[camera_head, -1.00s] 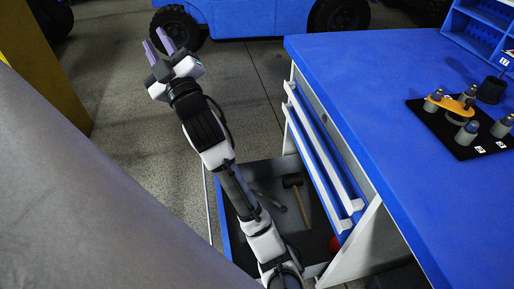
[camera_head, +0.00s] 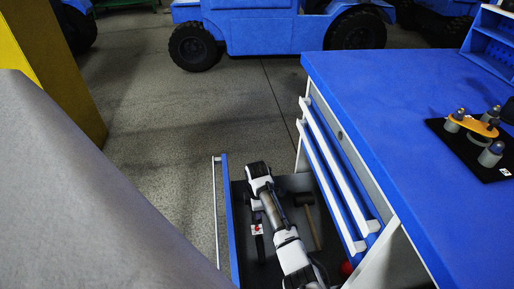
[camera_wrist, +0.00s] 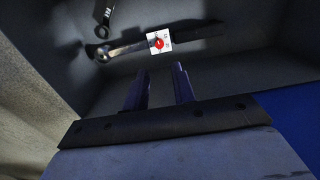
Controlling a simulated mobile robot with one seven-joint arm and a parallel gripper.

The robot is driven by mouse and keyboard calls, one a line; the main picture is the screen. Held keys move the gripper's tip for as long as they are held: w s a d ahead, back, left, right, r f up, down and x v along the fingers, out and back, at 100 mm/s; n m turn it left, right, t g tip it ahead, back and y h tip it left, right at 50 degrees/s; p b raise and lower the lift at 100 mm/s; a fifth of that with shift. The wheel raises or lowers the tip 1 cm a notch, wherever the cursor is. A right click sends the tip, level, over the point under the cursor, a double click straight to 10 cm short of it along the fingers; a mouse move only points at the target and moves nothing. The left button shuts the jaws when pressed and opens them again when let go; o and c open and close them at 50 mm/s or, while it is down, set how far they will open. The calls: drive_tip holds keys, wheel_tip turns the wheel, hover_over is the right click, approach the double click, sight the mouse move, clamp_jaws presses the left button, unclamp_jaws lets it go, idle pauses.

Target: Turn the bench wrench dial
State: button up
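A wrench with a ring end, a black handle and a white tag with a red dot (camera_wrist: 160,43) lies in the open drawer. Its tag (camera_head: 257,230) also shows in the head view, beside my arm. My gripper (camera_wrist: 160,85) is open and empty, its two purple fingers apart and short of the wrench in the wrist view. In the head view my arm mostly hides the gripper. On the blue bench, an orange piece (camera_head: 474,126) sits among several grey posts on a black plate (camera_head: 470,150); I cannot tell whether this is the dial.
The open drawer (camera_head: 226,215) has raised walls around my arm. A mallet (camera_head: 313,225) and a red object (camera_head: 346,268) lie in it. A smaller tagged tool (camera_wrist: 107,14) lies near the drawer wall. Closed drawers with white handles (camera_head: 335,185) stand right of my arm.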

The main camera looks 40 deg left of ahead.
sight(257, 228)
wheel_tip(257, 228, down, 12)
drive_tip(key=b, duration=0.3)
drive_tip(key=shift+r, duration=0.15)
clamp_jaws()
